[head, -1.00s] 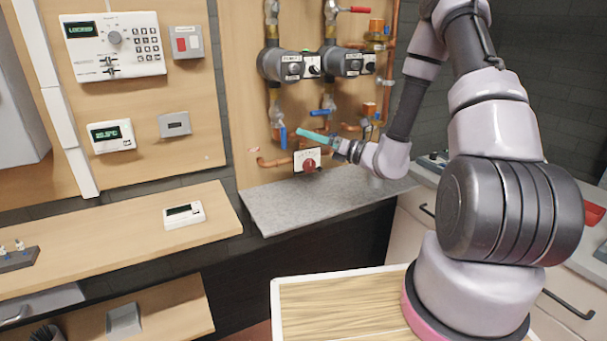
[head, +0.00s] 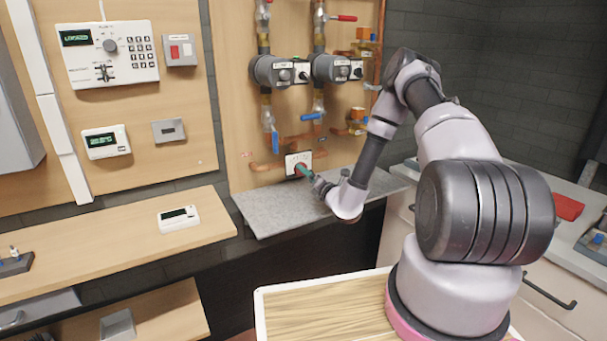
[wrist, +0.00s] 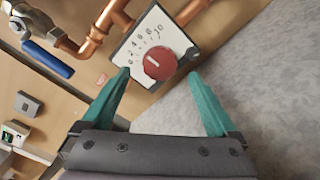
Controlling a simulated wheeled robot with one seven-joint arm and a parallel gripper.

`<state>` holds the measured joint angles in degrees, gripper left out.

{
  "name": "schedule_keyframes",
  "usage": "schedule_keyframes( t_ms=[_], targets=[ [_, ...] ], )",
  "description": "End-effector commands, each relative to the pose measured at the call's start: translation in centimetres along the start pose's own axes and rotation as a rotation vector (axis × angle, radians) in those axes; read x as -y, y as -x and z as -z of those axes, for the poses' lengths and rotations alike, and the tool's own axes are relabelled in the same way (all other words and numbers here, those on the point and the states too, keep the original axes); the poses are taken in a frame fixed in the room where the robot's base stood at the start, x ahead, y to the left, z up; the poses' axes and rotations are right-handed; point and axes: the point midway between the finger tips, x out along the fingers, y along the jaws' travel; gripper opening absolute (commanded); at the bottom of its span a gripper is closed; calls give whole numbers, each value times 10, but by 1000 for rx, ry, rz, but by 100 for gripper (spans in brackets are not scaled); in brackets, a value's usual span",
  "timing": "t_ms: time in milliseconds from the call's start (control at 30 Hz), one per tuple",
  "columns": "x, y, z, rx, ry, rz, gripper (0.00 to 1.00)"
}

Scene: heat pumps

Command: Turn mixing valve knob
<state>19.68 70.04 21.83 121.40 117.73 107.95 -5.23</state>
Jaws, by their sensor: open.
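The mixing valve knob (wrist: 159,63) is round and red with a white pointer line. It sits on a white dial plate (wrist: 142,32) with printed numbers, and the pointer is near the low numbers. In the head view the plate (head: 293,159) is low on the wooden pipe board, and the knob is mostly hidden by my gripper. My gripper (wrist: 163,76) has teal fingers that are open and empty. In the wrist view the fingertips are on either side of the knob's lower part, the left tip close to the plate's edge. Contact cannot be told.
Copper pipes (wrist: 104,28) run beside the dial plate. A blue-handled valve (head: 276,142) is above and left of the plate. A grey stone-like shelf (head: 280,207) lies just below. Two pumps (head: 330,68) are higher on the board.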

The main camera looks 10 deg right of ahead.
Motion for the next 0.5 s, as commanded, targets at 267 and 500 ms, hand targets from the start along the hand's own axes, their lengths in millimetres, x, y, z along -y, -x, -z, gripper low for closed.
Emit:
schedule_keyframes(
  t_ms=[267,500],
  targets=[
    [0,-28,0,0,1,-1,94],
    [0,-30,0,0,0,0,94]
  ],
)
